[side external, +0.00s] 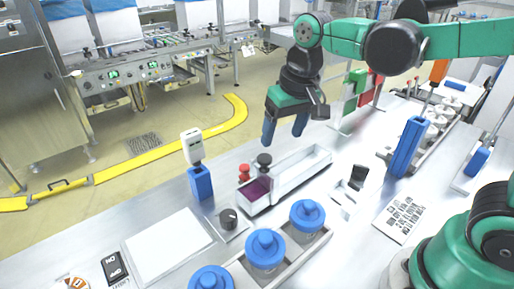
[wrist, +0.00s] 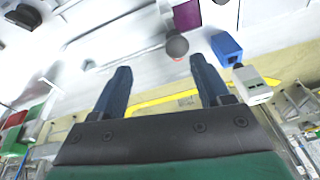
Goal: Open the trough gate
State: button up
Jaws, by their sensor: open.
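The white trough (side external: 300,170) stands on the table in the side view, with purple material (side external: 254,190) in its near end. A dark ball knob (side external: 264,159) on a stem stands at the boundary between the purple part and the empty part; it looks like the gate's handle. In the wrist view the knob (wrist: 177,46) and the purple material (wrist: 187,15) show beyond the fingers. My gripper (side external: 284,130) is open and empty, above and behind the trough, apart from the knob. Its two blue fingers also show in the wrist view (wrist: 160,66). The gate plate itself is not clearly visible.
A red knob (side external: 244,172) stands left of the trough. A blue block (side external: 200,183) with a white device (side external: 192,146) is farther left. Several blue-lidded jars (side external: 265,248) stand in front. A tall blue holder (side external: 407,147) is at right. Air around my gripper looks clear.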

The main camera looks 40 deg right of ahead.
aim_at(264, 156)
jog(key=shift+w+a+f+m+g, duration=0.15)
jog(key=shift+w+a+g, duration=0.25)
jog(key=shift+w, duration=0.1)
jog(key=shift+w+a+f+m+g, duration=0.15)
jog(key=shift+w+a+g, duration=0.25)
jog(key=shift+w, duration=0.05)
jog(key=shift+w+a+f+g, duration=0.25)
jog(key=shift+w+g, duration=0.05)
jog(key=shift+g, duration=0.1)
jog(key=shift+f, duration=2.75)
grip_shut()
